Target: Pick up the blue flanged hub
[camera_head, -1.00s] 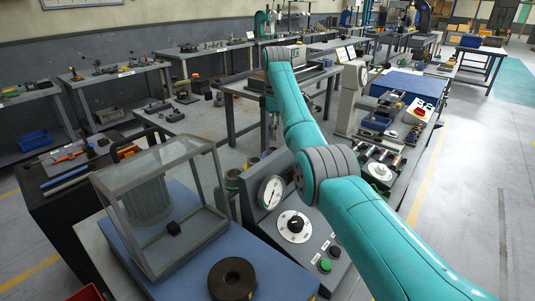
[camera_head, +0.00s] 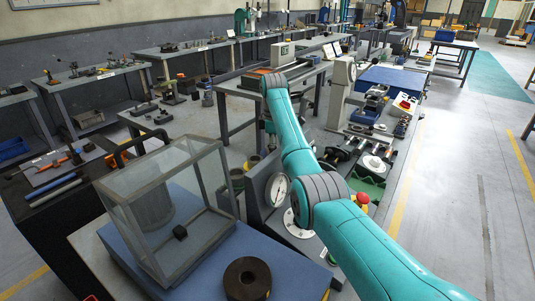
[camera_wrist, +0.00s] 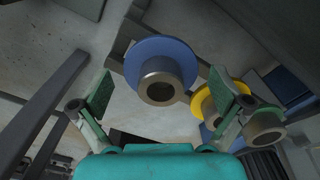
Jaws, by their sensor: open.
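The blue flanged hub (camera_wrist: 166,58) is in the upper middle of the wrist view, a blue disc with a metallic collar and a dark bore facing the camera. My gripper (camera_wrist: 160,96) is open, with one green-padded finger on each side of the picture and the hub between and beyond them. I see no contact between the fingers and the hub. In the head view my arm hides the gripper, and I cannot make out the blue hub there.
A yellow flanged hub (camera_wrist: 202,102) is just right of the blue one, partly behind the right finger. Another collared part (camera_wrist: 263,128) is at lower right. In the head view, a clear-walled guard box (camera_head: 172,215) and a black ring (camera_head: 247,280) stand on the near bench.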

